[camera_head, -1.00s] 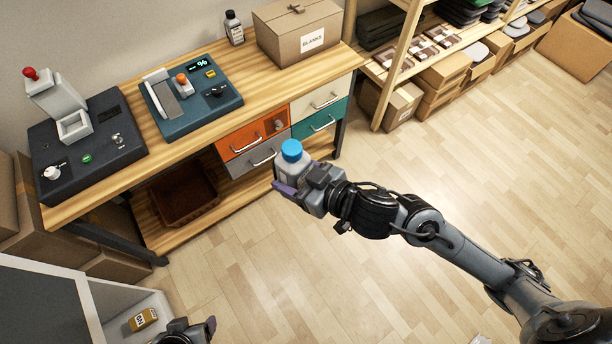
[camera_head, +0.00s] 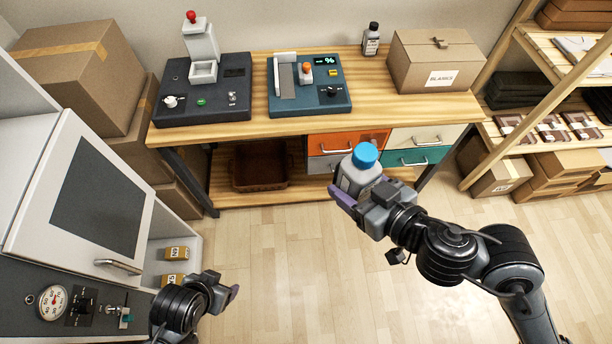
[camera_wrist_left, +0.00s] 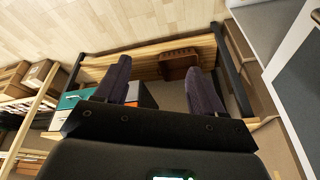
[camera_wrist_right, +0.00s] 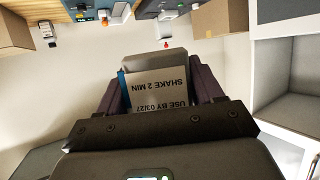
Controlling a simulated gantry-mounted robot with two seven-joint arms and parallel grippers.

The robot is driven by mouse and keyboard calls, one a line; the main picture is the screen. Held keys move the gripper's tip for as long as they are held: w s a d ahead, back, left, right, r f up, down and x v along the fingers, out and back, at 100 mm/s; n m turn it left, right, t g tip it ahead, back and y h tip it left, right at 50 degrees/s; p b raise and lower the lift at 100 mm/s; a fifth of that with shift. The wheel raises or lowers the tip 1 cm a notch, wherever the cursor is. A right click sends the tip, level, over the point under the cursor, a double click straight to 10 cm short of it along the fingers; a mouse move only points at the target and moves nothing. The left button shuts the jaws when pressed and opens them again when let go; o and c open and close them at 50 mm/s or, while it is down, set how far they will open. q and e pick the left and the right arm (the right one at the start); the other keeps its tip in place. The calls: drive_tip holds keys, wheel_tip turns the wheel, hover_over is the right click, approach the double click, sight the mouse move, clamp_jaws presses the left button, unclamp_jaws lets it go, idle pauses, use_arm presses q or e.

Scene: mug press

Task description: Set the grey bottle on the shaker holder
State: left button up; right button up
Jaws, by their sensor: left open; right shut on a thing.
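The grey bottle (camera_head: 355,180) with a blue cap is upright in my right gripper (camera_head: 352,196), in front of the bench drawers. In the right wrist view the bottle's label (camera_wrist_right: 160,90) reads "SHAKE 2 MIN" and sits between the fingers. A dark machine (camera_head: 205,105) at the bench's left has a white square open holder (camera_head: 203,71) below a white block with a red knob; it looks like the shaker holder, but no label confirms this. My left gripper (camera_head: 228,292) is at the lower left, open and empty; its spread fingers show in the left wrist view (camera_wrist_left: 160,85).
A blue machine (camera_head: 335,99) with an orange knob stands mid-bench. A small dark bottle (camera_head: 371,40) and a "BLANKS" carton (camera_head: 436,62) are at the back right. A cabinet (camera_head: 85,200) with a gauge stands at the left. The floor (camera_head: 300,270) before the bench is clear.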

use_arm(q)
drive_tip(key=m, duration=0.1)
drive_tip(key=n+t+h, duration=0.4)
drive_tip(key=n+h, duration=1.2)
drive_tip(key=n, duration=1.1)
approach(353, 163)
drive_tip(key=x, duration=1.2)
drive_tip(key=shift+d, duration=0.1)
